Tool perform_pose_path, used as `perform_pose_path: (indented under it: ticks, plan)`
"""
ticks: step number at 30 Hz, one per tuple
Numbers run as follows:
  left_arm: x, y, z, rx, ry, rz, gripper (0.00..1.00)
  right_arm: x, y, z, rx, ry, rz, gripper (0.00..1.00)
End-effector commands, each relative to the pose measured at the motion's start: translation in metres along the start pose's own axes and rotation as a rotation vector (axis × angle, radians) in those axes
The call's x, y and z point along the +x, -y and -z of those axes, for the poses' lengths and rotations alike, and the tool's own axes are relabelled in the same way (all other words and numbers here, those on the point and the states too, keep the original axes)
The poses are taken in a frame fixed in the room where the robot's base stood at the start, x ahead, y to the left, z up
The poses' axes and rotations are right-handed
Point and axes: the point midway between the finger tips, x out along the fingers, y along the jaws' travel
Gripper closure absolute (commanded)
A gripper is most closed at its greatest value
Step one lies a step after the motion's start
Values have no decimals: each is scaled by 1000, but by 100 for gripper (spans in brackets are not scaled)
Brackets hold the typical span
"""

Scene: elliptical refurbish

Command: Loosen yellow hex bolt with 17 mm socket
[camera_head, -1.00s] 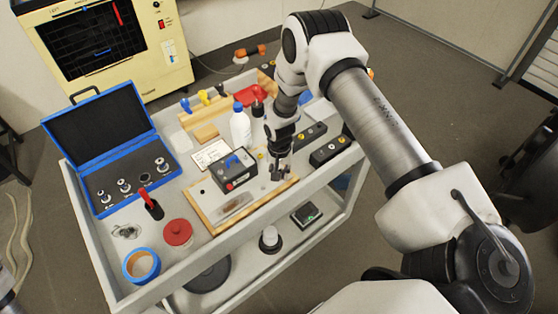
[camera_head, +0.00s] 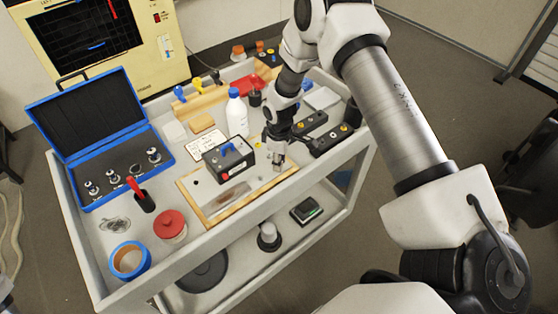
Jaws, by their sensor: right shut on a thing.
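My right gripper (camera_head: 277,150) points down at the right end of the wood-edged board on the cart. It is shut on a small metallic piece (camera_head: 279,160), which looks like a socket but is too small to identify. A black box with a blue top part (camera_head: 229,159) sits on the board just left of the gripper. A small yellow spot (camera_head: 258,146), possibly a bolt head, shows beside the gripper. Yellow spots also show on the black blocks (camera_head: 328,140) to the right. An open blue case (camera_head: 103,177) holds several sockets.
A red-handled tool (camera_head: 137,188) stands in front of the case. A white bottle (camera_head: 237,114) stands behind the black box.

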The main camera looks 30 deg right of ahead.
Motion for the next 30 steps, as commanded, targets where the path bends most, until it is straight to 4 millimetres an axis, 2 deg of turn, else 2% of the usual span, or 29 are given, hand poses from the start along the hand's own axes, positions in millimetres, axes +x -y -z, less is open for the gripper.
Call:
perform_pose_path:
  ticks: [1, 6, 10, 30]
  plan:
    - [8, 0, 0, 0, 0, 0, 0, 4, -1, 0, -74, -1, 0, 100]
    - [19, 0, 0, 0, 0, 0, 0, 4, -2, 1, -388, -2, -1, 100]
    - [23, 0, 0, 0, 0, 0, 0, 1, -2, 1, -571, -1, 0, 100]
    - [13, 0, 0, 0, 0, 0, 0, -10, -2, 1, -588, -1, 0, 100]
